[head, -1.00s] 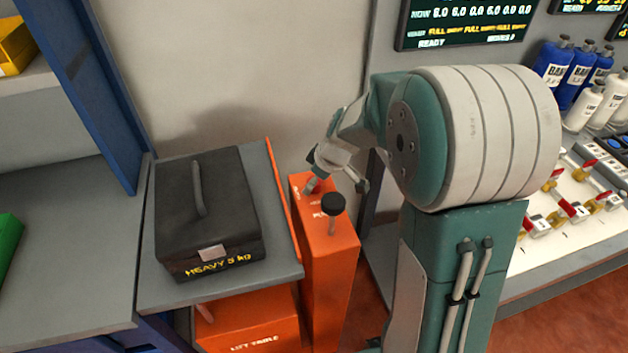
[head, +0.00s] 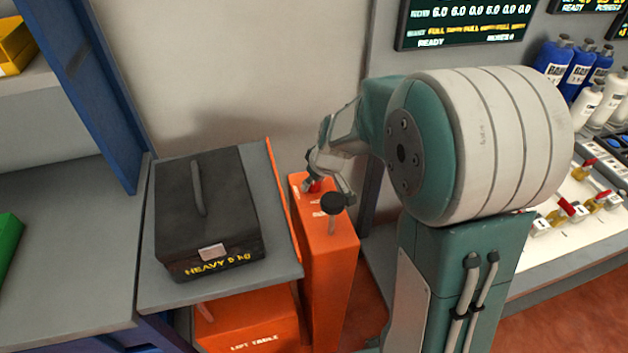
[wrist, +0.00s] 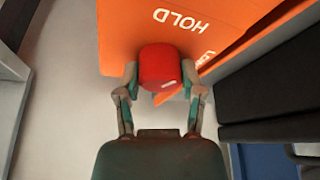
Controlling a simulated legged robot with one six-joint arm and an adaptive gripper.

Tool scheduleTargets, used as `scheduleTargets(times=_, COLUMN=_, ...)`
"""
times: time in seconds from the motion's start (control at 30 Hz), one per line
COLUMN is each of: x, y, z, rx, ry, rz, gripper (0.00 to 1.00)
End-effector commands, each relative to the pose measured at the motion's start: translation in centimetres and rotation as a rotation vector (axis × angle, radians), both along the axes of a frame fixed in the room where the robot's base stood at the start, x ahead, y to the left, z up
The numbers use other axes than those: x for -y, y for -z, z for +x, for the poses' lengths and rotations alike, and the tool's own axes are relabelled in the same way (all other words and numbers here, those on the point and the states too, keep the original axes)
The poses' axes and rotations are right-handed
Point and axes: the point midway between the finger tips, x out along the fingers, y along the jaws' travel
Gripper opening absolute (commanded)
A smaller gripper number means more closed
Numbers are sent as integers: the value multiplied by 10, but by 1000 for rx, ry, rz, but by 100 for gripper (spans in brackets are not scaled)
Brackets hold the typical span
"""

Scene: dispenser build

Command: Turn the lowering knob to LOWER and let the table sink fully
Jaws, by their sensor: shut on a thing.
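The red knob (wrist: 160,70) sits on top of the orange lift column (head: 333,265), and it also shows in the head view (head: 314,185). My gripper (wrist: 160,92) is shut on the knob, one finger on each side. The word HOLD is printed near the knob; a second label beside it is partly hidden. The lift table (head: 285,262) has a grey top level with the bench at its left. A black case marked HEAVY (head: 207,210) rests on it. The orange base (head: 250,325) marked LIFT TABLE is below.
A black-topped pump lever (head: 332,202) stands on the column just in front of my gripper. A blue upright (head: 95,90) and a grey bench (head: 65,240) are at the left. A panel with red-handled valves (head: 570,207) and several bottles is at the right.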

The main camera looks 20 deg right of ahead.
Motion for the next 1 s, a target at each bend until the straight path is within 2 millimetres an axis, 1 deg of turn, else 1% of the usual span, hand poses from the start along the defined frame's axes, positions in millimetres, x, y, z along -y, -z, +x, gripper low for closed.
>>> scheduleTargets(times=0.37, x=0, y=-1, z=1, rx=5, ry=14, rz=0, gripper=3)
scheduleTargets(times=0.4, x=0, y=-1, z=2, rx=5, ry=14, rz=0, gripper=68)
scheduleTargets(times=0.43, x=0, y=-1, z=1, rx=5, ry=14, rz=0, gripper=82)
scheduleTargets(times=0.47, x=0, y=-1, z=1, rx=4, ry=14, rz=0, gripper=85)
scheduleTargets(times=0.87, x=0, y=-2, z=0, rx=3, ry=12, rz=0, gripper=85)
scheduleTargets(times=0.97, x=1, y=-9, z=-2, rx=5, ry=13, rz=0, gripper=85)
scheduleTargets(times=1.0, x=2, y=-14, z=-4, rx=7, ry=12, rz=0, gripper=85)
